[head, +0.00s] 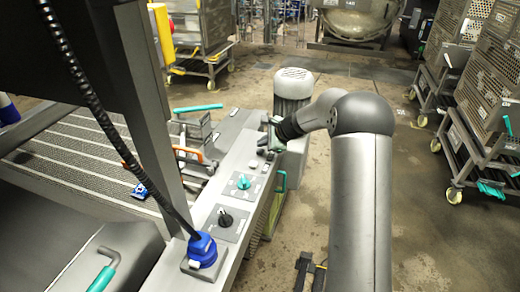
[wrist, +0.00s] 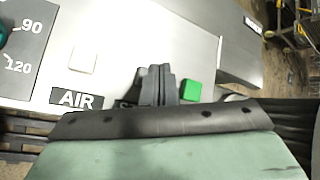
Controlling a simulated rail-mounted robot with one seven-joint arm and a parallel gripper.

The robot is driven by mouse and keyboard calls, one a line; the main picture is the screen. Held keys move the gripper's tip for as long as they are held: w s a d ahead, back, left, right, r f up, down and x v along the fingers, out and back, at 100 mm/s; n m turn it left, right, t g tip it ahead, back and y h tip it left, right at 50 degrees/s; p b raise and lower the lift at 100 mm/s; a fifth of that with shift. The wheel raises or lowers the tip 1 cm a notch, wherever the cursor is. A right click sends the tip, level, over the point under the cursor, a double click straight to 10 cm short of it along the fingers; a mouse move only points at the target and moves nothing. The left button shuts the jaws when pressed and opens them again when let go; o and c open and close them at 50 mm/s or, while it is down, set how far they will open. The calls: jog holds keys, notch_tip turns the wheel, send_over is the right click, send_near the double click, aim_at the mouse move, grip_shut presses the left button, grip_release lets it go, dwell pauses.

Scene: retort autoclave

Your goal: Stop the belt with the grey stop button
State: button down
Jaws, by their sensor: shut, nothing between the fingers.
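The control panel (head: 210,200) runs along the belt's edge in the head view. My gripper (head: 268,142) is at its far end, fingers shut and empty. In the wrist view the closed fingertips (wrist: 155,82) are over the panel, just left of a green square button (wrist: 190,91). A pale square button (wrist: 82,60) sits further left, above an AIR label (wrist: 76,98). A dark label behind the fingers is mostly covered. I see no clear grey stop button; the fingers hide that patch, and contact cannot be told. The slatted belt (head: 80,160) lies left.
A teal knob (head: 243,181), a black knob (head: 225,218) and a blue fitting (head: 202,248) sit nearer on the panel. A grey motor housing (head: 293,88) stands behind my gripper. Rack trolleys (head: 490,105) stand at right, with open floor between.

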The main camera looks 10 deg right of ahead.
aim_at(263, 152)
notch_tip(263, 152, up, 5)
jog(key=p, duration=0.3)
jog(key=shift+p, duration=0.35)
dwell(0.7)
jog(key=shift+s+a+r, duration=0.1)
jog(key=s+a+r+n+g+h, duration=0.1)
jog(key=s+a+r+n, duration=0.15)
jog(key=s, duration=0.55)
jog(key=s+a+r+n+g+h, duration=0.1)
jog(key=s+r+n+g, duration=0.1)
jog(key=s+n, duration=0.35)
jog(key=s+a+r+n+g, duration=0.1)
jog(key=s+a+r+n, duration=0.1)
jog(key=s, duration=0.8)
jog(key=s+d+f+n+g+h, duration=0.1)
jog(key=s+n, duration=0.3)
jog(key=s, duration=0.7)
jog(key=s+d+f+n+g+h, duration=0.1)
jog(key=s+d+n+h, duration=0.1)
jog(key=s, duration=0.9)
jog(key=n+h, duration=0.1)
jog(key=n, duration=0.1)
jog(key=shift+s+d+f+n, duration=0.15)
jog(key=shift+s+d+n, duration=0.05)
jog(key=shift+d+n, duration=0.2)
